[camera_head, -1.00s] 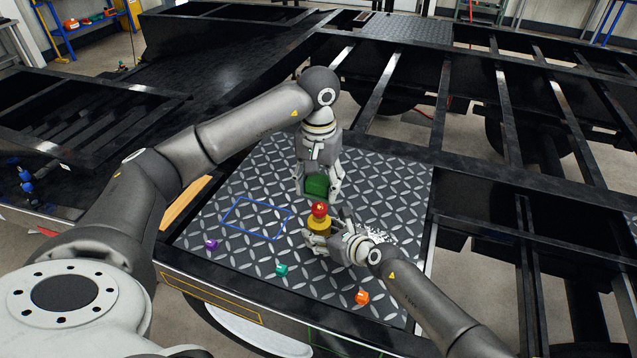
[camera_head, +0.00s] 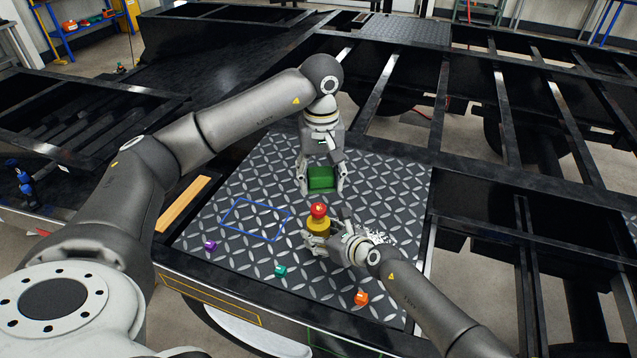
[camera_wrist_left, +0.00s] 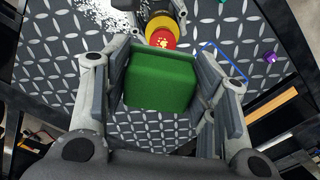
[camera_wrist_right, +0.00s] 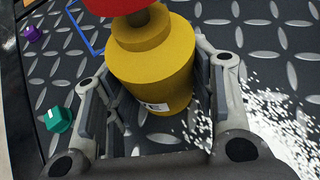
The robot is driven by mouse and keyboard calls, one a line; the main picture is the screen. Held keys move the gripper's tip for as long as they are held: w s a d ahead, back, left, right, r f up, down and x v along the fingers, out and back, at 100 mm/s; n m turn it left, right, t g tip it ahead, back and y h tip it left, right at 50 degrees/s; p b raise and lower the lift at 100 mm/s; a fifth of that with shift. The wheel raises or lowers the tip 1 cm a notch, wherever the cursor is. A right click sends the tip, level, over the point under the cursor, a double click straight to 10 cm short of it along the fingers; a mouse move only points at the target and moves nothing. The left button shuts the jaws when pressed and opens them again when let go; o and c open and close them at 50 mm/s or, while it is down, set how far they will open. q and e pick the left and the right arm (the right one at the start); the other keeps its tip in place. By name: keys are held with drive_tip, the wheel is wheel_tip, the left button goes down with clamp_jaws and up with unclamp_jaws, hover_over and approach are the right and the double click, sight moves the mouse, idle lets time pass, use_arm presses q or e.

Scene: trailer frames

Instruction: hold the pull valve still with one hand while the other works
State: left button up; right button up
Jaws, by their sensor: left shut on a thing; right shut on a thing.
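The pull valve (camera_head: 317,226) has a yellow body and a red knob (camera_head: 318,210). It stands upright on the diamond-plate deck and also shows in the right wrist view (camera_wrist_right: 152,72). My right gripper (camera_head: 320,237) is shut on its yellow body, low down, with a finger on each side. A green block (camera_head: 321,177) is behind the valve and fills much of the left wrist view (camera_wrist_left: 160,80). My left gripper (camera_head: 321,189) points down and is shut on this block. I cannot tell whether the block touches the deck.
A blue square outline (camera_head: 256,219) is on the deck left of the valve. Small purple (camera_head: 210,245), teal (camera_head: 280,270) and orange (camera_head: 361,298) pieces lie near the front edge. White granules (camera_wrist_right: 275,120) are scattered beside my right gripper. Open frame beams (camera_head: 500,120) lie to the right.

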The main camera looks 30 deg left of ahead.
use_arm(q)
drive_tip(key=n, duration=0.1)
drive_tip(key=r+n, duration=0.1)
drive_tip(key=n, duration=0.1)
drive_tip(key=shift+w+r, duration=0.1)
drive_tip(key=shift+d+n, duration=0.1)
drive_tip(key=shift+n, duration=0.2)
